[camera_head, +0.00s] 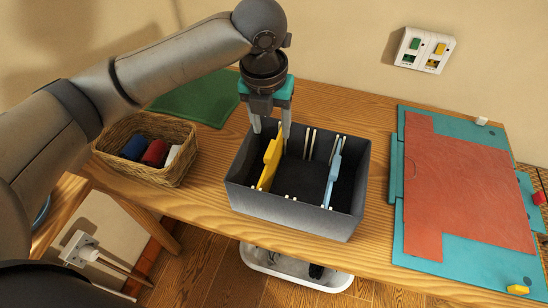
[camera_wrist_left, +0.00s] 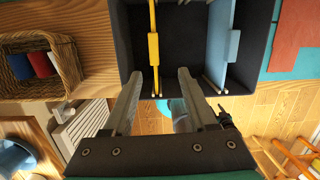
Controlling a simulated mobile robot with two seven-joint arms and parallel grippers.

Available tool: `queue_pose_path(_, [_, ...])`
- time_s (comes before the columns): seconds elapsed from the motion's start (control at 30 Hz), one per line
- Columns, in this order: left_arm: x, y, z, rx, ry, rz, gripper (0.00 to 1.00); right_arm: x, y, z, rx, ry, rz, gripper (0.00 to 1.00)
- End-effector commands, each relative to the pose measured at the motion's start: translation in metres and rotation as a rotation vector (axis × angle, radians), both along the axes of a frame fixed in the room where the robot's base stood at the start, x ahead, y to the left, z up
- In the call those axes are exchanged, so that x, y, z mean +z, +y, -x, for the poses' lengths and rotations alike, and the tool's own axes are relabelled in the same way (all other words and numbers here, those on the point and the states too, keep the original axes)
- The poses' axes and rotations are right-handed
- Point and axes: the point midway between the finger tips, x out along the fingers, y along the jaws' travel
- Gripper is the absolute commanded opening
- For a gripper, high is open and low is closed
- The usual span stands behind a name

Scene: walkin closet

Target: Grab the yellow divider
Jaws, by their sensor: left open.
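The yellow divider (camera_head: 270,161) stands upright in the left part of a dark grey box (camera_head: 290,214) on the wooden table. In the left wrist view the yellow divider (camera_wrist_left: 154,50) is a thin upright strip with a thicker tab, ahead of my fingers and near the left one. A light blue divider (camera_head: 333,165) stands in the right part of the box. My left gripper (camera_head: 270,133) is open and empty, pointing down over the back left of the box, by the yellow divider's back end. I cannot tell whether a finger touches it. My right gripper is not in view.
A wicker basket (camera_head: 117,166) with rolled cloths stands left of the box. A green cloth (camera_head: 196,104) lies behind it. Teal and red-brown sheets (camera_head: 460,185) cover the table's right side. White pegs line the box's inner walls. A white tray (camera_head: 297,273) is below the table's front edge.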

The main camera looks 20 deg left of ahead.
Motion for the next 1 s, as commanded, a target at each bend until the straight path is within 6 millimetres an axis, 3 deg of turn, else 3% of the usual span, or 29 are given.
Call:
queue_pose_path(0.17, [-0.002,0.006,-0.003,-0.043,0.008,-0.024,0.57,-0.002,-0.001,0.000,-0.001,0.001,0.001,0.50])
queue_pose_path(0.53, [-0.075,0.006,-0.014,-0.041,0.007,-0.022,0.57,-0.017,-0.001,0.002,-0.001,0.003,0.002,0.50])
queue_pose_path(0.87, [-0.103,0.006,-0.020,-0.040,0.005,-0.021,0.57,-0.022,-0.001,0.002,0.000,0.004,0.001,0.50])
queue_pose_path(1.0, [-0.124,0.008,-0.025,-0.040,0.006,-0.021,0.57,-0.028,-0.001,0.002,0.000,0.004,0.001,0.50])
